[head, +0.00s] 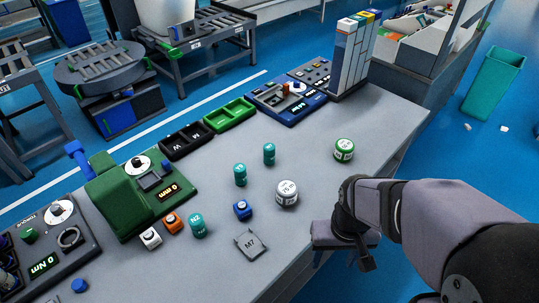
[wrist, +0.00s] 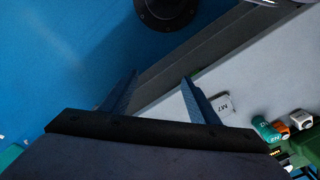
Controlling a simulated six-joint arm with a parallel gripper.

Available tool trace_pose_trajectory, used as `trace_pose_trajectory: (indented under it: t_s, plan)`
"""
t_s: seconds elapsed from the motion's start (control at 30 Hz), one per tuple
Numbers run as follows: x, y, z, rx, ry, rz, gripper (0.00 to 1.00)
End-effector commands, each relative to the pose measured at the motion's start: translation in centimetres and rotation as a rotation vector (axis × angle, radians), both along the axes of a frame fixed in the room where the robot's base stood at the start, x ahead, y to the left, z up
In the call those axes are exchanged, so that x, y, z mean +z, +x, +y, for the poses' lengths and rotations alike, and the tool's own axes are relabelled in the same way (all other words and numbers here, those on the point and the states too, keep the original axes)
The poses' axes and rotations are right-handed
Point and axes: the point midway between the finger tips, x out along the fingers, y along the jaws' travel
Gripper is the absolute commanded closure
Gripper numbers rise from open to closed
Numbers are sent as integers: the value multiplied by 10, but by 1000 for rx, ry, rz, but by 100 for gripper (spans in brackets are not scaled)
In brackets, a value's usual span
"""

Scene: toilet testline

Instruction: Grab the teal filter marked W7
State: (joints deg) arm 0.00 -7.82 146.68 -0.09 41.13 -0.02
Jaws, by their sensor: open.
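Three small teal filters stand on the grey bench in the head view. The nearest teal filter (head: 197,225) reads N2. The other two, a middle teal filter (head: 240,175) and a farther teal filter (head: 269,154), have marks too small to read, so I cannot tell which is W7. My gripper (wrist: 158,90) is open and empty in the wrist view, over the bench's front edge. In the head view it is at the right, apart from all the filters. The N2 filter also shows in the wrist view (wrist: 265,129).
A white round tin (head: 287,193) and a green-rimmed tin (head: 343,150) stand toward my arm. A green machine (head: 125,200) is at left.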

Motion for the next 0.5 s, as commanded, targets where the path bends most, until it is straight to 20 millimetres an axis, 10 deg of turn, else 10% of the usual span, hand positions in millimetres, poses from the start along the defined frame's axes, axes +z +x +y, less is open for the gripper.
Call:
trace_pose_trajectory:
  t_s: [0.27,0.5]
  plan:
    - [-4,14,8,8,18,-32,44]
    - [-18,122,64,41,125,-287,44]
